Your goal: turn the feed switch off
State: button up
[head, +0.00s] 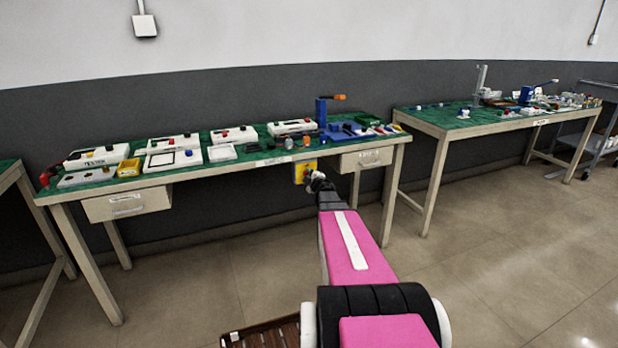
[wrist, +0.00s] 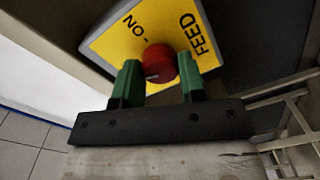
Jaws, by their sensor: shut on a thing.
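The feed switch (head: 302,171) is a yellow-faced box on the front of the middle workbench, below its top. In the wrist view its yellow plate (wrist: 112,47) reads "FEED" and "ON", with a round red knob (wrist: 161,62) on it. A pale mark on the knob's edge points toward the lower left of that picture. My gripper (wrist: 160,80) has its two green fingers on either side of the knob, shut on it. In the head view my gripper (head: 318,181) is at the switch and partly covers it. The "OFF" label is not visible.
The green-topped middle workbench (head: 230,163) carries several white boxes, a blue press (head: 321,112) and small parts. Drawers flank the switch, left (head: 127,204) and right (head: 366,159). Another bench (head: 470,122) stands to the right.

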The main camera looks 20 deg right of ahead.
jog(key=shift+n, duration=1.3)
jog(key=o, duration=0.9)
jog(key=s, duration=1.1)
jog(key=shift+d+r, duration=0.1)
jog(key=shift+d, duration=0.05)
